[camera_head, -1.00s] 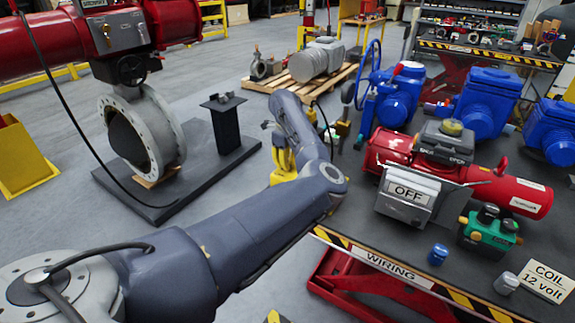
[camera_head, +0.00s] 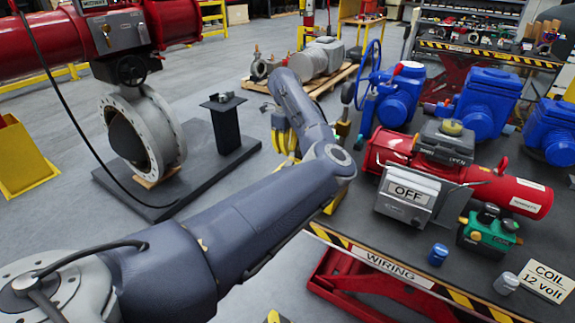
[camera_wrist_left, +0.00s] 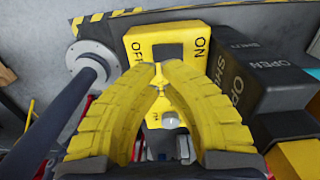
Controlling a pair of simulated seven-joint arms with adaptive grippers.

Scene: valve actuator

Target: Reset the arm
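My left arm crosses the head view from the lower left and bends back at its elbow. The yellow fingers of my left gripper (camera_head: 284,137) show partly behind its forearm. In the left wrist view the fingers of my left gripper (camera_wrist_left: 158,72) curve together, tips nearly touching, with nothing clearly held. Beyond them is a yellow box (camera_wrist_left: 135,42) marked OFF and ON with a dark square window. A black box (camera_wrist_left: 262,75) marked OPEN and SHUT stands to its right. My right gripper cannot be made out.
A large grey valve (camera_head: 170,130) stands at left.

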